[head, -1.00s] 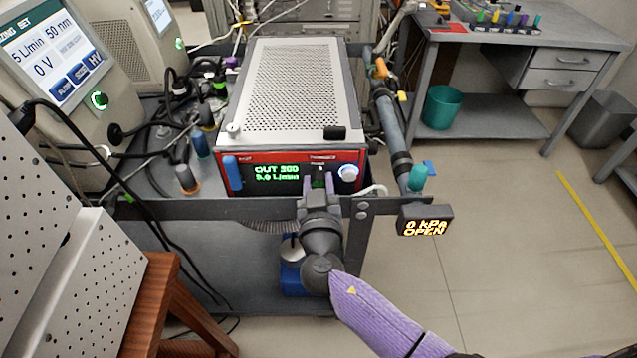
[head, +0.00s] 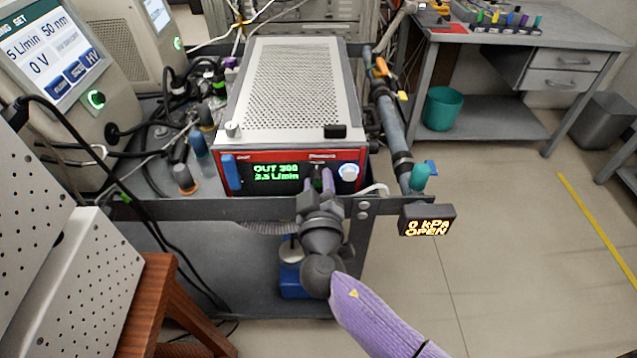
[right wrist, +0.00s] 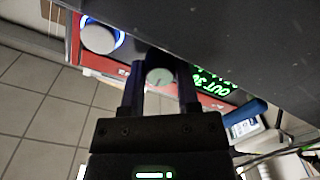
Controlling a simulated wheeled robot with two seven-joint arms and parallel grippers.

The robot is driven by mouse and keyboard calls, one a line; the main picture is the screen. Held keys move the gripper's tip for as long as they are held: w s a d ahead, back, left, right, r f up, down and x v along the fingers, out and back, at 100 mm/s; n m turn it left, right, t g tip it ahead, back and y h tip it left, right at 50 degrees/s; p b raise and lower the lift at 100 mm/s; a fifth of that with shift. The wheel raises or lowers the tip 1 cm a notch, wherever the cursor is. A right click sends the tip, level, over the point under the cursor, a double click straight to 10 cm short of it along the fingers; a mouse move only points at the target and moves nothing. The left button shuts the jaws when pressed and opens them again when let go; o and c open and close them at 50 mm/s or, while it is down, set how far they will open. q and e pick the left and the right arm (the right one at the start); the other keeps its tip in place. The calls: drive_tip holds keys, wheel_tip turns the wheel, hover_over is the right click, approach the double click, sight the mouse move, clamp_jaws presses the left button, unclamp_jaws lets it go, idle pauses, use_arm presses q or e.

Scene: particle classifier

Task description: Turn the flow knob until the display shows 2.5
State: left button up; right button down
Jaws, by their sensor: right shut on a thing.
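The red-fronted box (head: 200,160) has a dark display (head: 275,173) with green text, "OUT 300" above a flow line. The flow line looks like 2.5 L/min, though its first digit is blurred. My right gripper (head: 317,184) is at the front panel, just right of the display. In the head view the fingers mostly hide this knob. My left gripper is not in view.
A white knob (head: 348,172) with a lit ring sits close right of my gripper; it also shows in the right wrist view (right wrist: 98,38). The cart's grey rail (head: 240,208) runs below the panel. An orange-lit "0 kPa OPEN" readout (head: 427,219) hangs to the right.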

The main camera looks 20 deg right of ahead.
idle(0.6)
drive_tip(key=shift+c, duration=1.6)
unclamp_jaws()
